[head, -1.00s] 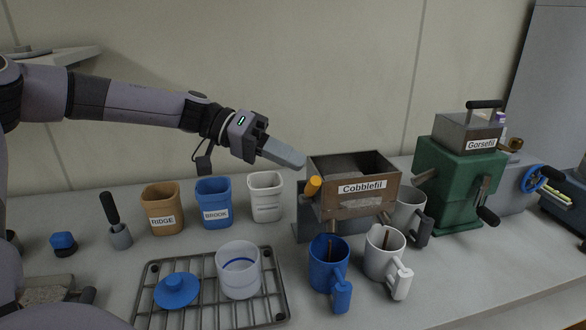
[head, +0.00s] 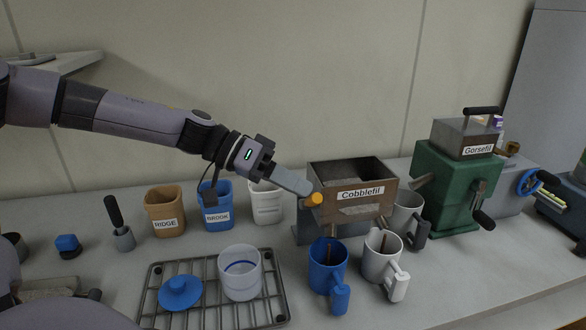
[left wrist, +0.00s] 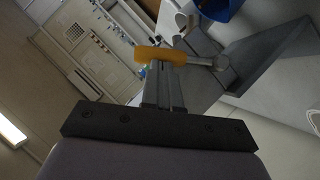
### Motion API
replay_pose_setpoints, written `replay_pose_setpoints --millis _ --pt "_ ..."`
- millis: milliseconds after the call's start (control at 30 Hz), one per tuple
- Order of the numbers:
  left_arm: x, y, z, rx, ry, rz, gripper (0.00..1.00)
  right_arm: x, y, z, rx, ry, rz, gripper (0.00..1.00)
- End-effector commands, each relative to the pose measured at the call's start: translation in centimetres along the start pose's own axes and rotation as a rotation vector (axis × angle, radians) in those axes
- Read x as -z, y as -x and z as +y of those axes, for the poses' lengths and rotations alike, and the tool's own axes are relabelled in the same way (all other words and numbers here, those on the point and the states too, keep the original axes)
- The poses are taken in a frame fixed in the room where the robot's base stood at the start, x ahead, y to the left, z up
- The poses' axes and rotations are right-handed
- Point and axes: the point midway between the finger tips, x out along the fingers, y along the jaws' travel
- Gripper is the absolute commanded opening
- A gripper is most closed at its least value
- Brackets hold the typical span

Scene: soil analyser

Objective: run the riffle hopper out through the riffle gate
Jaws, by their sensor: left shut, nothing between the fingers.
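The riffle hopper, labelled Cobblefil (head: 340,206), is an open brown box on a stand at centre right in the head view. Its interior looks dark, with some grey inside. An orange knob (head: 314,200) on its left side appears to be the gate handle; it also shows in the left wrist view (left wrist: 160,55). My left gripper (head: 307,193) is shut and empty, its fingertips at the knob, seemingly touching it from above. A blue mug (head: 322,268) and a white mug (head: 376,262) stand below the hopper front. My right gripper is out of view.
A grey mug (head: 404,216) stands right of the hopper, before the green Gorsefil machine (head: 440,195). Brown (head: 165,208), blue (head: 213,212) and white (head: 266,208) bins stand left. A wire rack (head: 205,314) holds a clear cup (head: 240,276) and blue lid (head: 180,290).

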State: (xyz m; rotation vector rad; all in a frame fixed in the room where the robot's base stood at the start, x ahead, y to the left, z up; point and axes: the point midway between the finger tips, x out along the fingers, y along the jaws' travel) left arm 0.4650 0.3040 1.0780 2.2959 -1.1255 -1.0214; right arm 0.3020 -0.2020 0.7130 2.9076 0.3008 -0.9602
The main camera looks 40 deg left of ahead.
Motion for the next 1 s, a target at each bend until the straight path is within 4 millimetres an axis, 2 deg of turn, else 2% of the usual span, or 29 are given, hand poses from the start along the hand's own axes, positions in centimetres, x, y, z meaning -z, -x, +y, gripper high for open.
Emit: replay_pose_setpoints --millis 167,667,1000 --pt "-0.6 -0.4 -0.1 0.066 -0.099 -0.001 0.00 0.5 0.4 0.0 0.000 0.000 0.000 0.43" --pt "-1.1 -0.7 0.0 0.066 -0.098 0.000 0.00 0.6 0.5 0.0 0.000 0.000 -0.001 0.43" --pt "0.2 1.4 1.1 0.067 -0.097 0.002 0.00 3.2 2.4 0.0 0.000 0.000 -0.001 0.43"
